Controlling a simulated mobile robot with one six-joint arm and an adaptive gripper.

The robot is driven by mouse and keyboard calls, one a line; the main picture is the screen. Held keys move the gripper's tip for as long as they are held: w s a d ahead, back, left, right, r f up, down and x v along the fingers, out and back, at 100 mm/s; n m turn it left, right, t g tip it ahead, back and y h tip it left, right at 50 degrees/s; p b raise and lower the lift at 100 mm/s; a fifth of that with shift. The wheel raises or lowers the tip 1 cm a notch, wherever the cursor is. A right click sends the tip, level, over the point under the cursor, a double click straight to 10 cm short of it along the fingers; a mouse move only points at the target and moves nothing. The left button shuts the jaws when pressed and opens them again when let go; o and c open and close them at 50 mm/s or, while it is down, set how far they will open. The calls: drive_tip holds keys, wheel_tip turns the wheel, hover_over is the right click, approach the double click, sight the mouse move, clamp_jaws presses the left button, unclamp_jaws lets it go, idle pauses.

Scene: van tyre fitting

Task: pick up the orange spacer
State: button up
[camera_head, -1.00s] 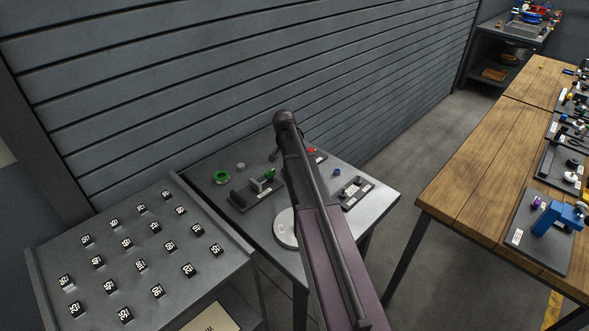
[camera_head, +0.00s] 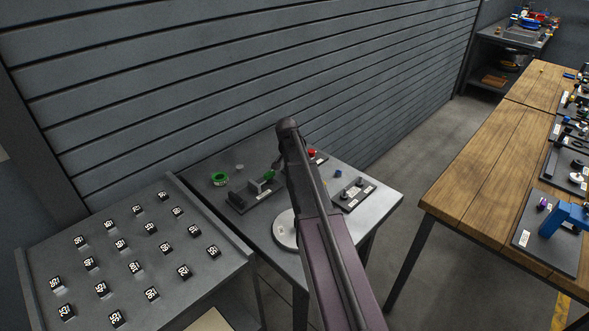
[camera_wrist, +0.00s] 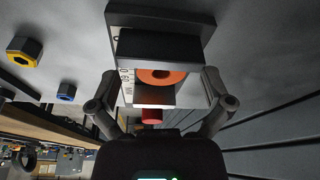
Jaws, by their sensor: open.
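The orange spacer (camera_wrist: 163,77) is a ring with a dark centre hole. In the wrist view it sits against a dark block fixture (camera_wrist: 160,45), with a pale labelled part (camera_wrist: 155,95) beside it. My gripper (camera_wrist: 160,102) is open, with one finger on each side of the spacer's part of the picture. I see no finger touching the spacer, and its distance from the fingers is hard to judge. In the head view my arm hides the spacer and the gripper.
In the head view, a green ring (camera_head: 220,179) and a dark tray (camera_head: 354,194) are on the grey table (camera_head: 378,208).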

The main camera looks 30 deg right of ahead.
drive_tip(key=c, duration=1.3)
drive_tip(key=shift+r, duration=0.1)
wheel_tip(320, 180, up, 10)
drive_tip(key=p, duration=1)
